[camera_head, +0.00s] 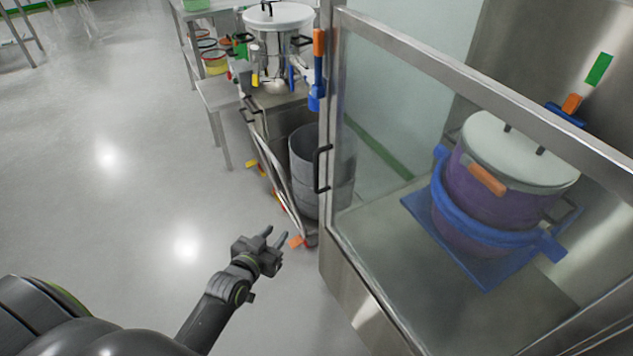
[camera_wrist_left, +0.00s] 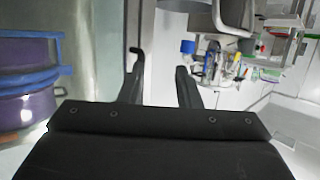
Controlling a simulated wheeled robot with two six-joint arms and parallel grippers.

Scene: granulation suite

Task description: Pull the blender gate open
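The blender gate (camera_head: 480,75) is a clear panel in a steel frame at the right of the head view, and it looks shut. Its black upright handle (camera_head: 322,168) sits on the left frame post. Behind the panel stands a purple drum (camera_head: 470,195) with a white lid and a blue ring; it also shows at the left of the left wrist view (camera_wrist_left: 28,92). My left gripper (camera_head: 276,236) is open and empty, below and left of the handle and apart from it. In the left wrist view its two fingers (camera_wrist_left: 160,75) are spread. My right gripper is out of view.
A steel cart (camera_head: 270,98) with a lidded steel pot (camera_head: 277,50) stands beyond the gate post. A grey bin (camera_head: 305,165) is on its lower part, close to the handle. The floor (camera_head: 110,190) to the left is clear.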

